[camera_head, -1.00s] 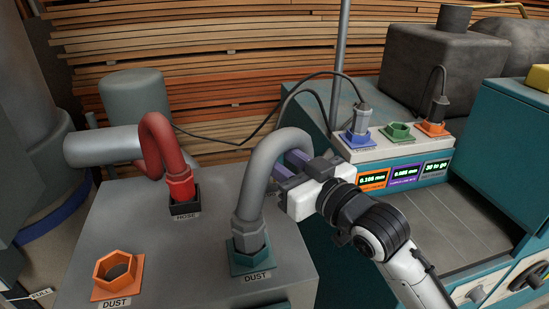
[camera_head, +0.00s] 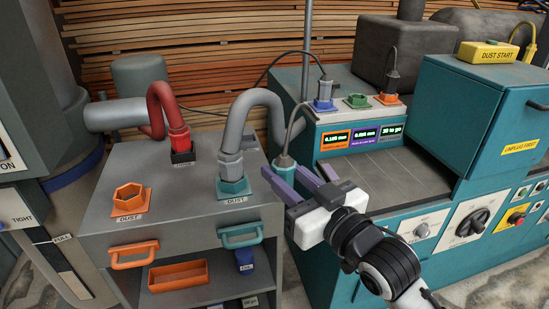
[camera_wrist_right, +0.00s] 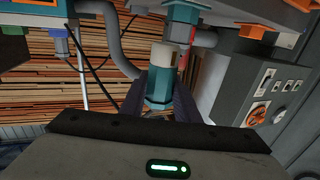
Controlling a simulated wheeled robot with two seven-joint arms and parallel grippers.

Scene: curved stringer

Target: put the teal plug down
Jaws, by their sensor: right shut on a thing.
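The teal plug (camera_head: 284,174), with a grey cable rising from its top, is between the fingers of my right gripper (camera_head: 296,180). In the right wrist view the plug (camera_wrist_right: 159,88) shows teal with a pale end, and my right gripper's dark fingers (camera_wrist_right: 159,102) close on its two sides. It looks held clear, beside the grey cart and in front of the teal machine; the fingers partly hide its lower part in the head view. My left gripper is not in view.
The grey cart (camera_head: 105,195) carries a grey hose (camera_head: 262,97) in a teal socket, a red hose (camera_head: 163,105) and an empty orange socket (camera_head: 129,198). On the machine, an empty green socket (camera_head: 357,101) sits between occupied blue (camera_head: 323,104) and orange sockets (camera_head: 389,98).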

